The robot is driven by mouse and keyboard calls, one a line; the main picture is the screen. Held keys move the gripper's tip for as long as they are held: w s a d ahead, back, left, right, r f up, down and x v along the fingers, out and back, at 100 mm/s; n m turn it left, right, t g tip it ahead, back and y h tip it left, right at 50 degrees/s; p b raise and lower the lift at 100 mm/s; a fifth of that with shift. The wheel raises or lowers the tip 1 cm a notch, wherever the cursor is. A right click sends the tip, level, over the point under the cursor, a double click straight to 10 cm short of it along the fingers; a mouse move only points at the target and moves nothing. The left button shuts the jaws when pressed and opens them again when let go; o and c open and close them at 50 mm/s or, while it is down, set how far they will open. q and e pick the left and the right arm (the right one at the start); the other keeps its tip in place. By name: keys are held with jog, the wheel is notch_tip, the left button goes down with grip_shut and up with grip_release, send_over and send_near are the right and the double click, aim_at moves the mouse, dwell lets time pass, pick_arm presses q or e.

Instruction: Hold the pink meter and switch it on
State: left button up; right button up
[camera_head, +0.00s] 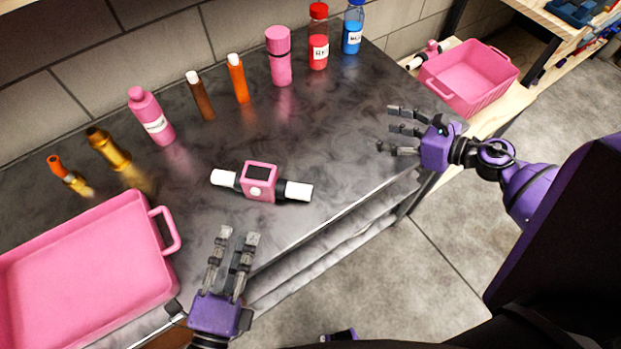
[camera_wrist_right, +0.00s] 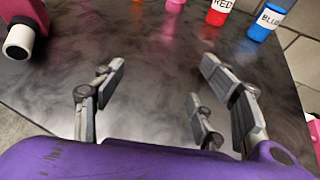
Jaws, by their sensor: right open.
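The pink meter (camera_head: 260,181) lies on the dark table, with a dark screen, a round white button and a white-ended pipe piece on each side. Part of it also shows at the left edge of the right wrist view (camera_wrist_right: 18,38). My left gripper (camera_head: 238,235) is at the table's front edge, below and left of the meter and apart from it. Its fingers look spread, with nothing between them. My right gripper (camera_head: 391,130) is open and empty over the table's right end, well apart from the meter. Its spread fingers (camera_wrist_right: 160,90) show in the right wrist view.
A large pink tray (camera_head: 163,243) stands at the table's left. Several bottles and tubes line the back, including a red bottle (camera_head: 318,40) and a blue bottle (camera_head: 352,28). A pink basket (camera_head: 468,78) sits on a wooden shelf at right. The table around the meter is clear.

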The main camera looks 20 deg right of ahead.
aim_at(276, 183)
jog(key=s+a+n+g+y, duration=0.1)
jog(key=s+a+n, duration=0.1)
jog(key=a, duration=0.5)
jog(key=s+a+r+n+g+y, duration=0.1)
jog(key=s+a+n+g, duration=0.1)
jog(key=a, duration=0.6)
jog(key=s+a+n+g+y, duration=0.1)
jog(key=s+a+n, duration=0.1)
jog(key=s+a, duration=0.2)
jog(key=shift+a+r+g+y, duration=0.15)
jog(key=shift+a, duration=0.7)
jog(key=shift+a+r+g+y, duration=0.1)
jog(key=shift+a+g+y, duration=0.05)
jog(key=shift+a, duration=0.7)
jog(key=shift+a+f, duration=0.1)
jog(key=shift+a, duration=0.2)
jog(key=shift+x, duration=3.6)
jog(key=c, duration=1.2)
pick_arm(q)
jog(key=shift+c, duration=0.7)
pick_arm(e)
jog(key=shift+c, duration=1)
pick_arm(q)
grip_shut()
